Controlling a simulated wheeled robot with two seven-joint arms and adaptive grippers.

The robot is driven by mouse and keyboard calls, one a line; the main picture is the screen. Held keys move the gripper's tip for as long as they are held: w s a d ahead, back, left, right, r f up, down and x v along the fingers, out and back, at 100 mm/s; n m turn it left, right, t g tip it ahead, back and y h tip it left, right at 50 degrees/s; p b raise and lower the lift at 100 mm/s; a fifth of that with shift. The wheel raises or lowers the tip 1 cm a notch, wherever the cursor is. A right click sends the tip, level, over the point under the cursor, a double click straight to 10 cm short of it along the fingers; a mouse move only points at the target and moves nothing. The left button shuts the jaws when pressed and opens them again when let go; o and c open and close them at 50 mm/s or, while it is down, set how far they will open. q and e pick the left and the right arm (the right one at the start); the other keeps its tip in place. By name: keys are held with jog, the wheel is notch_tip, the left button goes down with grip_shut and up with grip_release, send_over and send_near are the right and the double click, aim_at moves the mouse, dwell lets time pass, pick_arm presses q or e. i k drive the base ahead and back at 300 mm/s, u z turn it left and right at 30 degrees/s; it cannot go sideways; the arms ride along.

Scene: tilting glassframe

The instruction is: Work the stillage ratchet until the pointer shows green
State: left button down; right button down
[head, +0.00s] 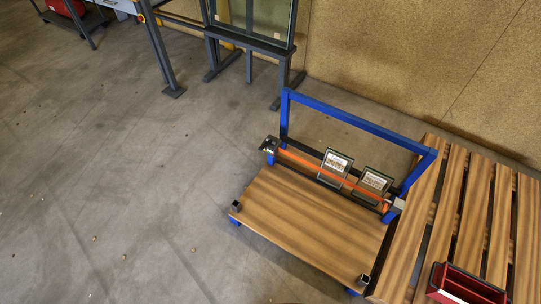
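The stillage (310,228) stands on the concrete floor right of centre, with a wooden deck and a blue upright frame (362,126) at its back. An orange bar (318,174) runs across it in front of the frame. Two dark plates with pale, printed faces, a left one (336,163) and a right one (373,182), sit along this bar. A small dark fitting (269,146) is at the bar's left end and a grey block (398,204) at its right end. I cannot make out a pointer or green zone at this size. Neither gripper shows.
A slatted wooden platform (447,195) adjoins the stillage on the right, with a red box (466,285) on it. A dark frame with a glass pane (262,22) stands behind, near a tan wall (420,60). The floor on the left is mostly clear.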

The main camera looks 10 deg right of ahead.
aim_at(269, 141)
jog(key=k, duration=0.4)
jog(key=z, duration=0.2)
jog(key=i, duration=1.4)
jog(key=u, duration=0.5)
